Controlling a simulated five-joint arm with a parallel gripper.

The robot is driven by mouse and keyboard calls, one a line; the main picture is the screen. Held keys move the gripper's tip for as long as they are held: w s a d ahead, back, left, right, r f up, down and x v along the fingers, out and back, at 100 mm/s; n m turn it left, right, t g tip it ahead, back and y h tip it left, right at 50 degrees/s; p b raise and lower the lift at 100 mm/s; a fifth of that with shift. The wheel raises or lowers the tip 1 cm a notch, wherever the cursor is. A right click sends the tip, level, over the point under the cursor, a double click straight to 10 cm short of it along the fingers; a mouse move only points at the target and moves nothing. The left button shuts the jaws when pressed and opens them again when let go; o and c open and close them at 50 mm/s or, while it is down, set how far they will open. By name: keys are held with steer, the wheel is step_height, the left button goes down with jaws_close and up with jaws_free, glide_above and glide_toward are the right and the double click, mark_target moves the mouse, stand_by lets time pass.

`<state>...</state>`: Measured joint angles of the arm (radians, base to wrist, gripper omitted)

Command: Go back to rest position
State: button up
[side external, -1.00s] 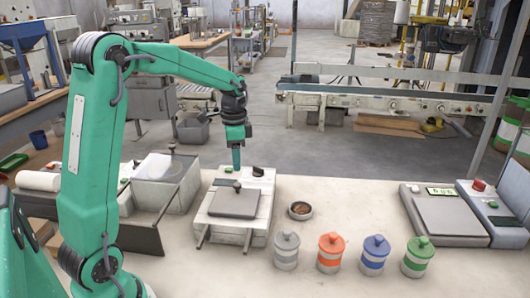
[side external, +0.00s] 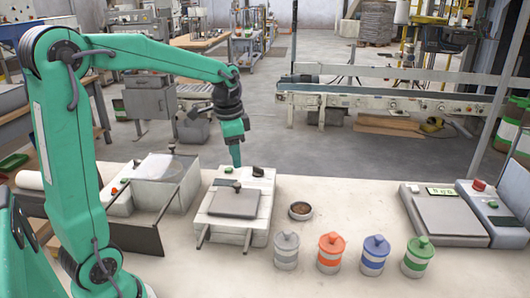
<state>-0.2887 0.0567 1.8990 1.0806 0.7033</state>
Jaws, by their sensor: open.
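My gripper (side external: 237,156) is at the end of my green arm, pointing down above the back of the white machine with the grey plate. Its fingers are small in the picture, and nothing shows held between them. The white machine (side external: 254,217) stands on the pale table with a grey plate (side external: 234,202) on top, a green button and a dark knob. The gripper's tip looks close to the machine's back edge; I cannot tell the exact gap.
Four lidded canisters, grey (side external: 286,252), orange (side external: 331,254), blue (side external: 374,256) and green (side external: 416,258), stand at the front. A small bowl (side external: 301,210) sits behind them. A scale (side external: 442,217) is at right, a boxy machine (side external: 165,182) at left.

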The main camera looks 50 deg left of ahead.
steer(key=s+d+r+n+t, duration=0.2)
steer(key=s+d+n+t, duration=0.2)
steer(key=s+d, duration=0.7)
steer(key=shift+s+d+n, duration=0.15)
steer(key=shift+s+n, duration=0.25)
steer(key=shift+s, duration=1.85)
steer(key=shift+r, duration=0.1)
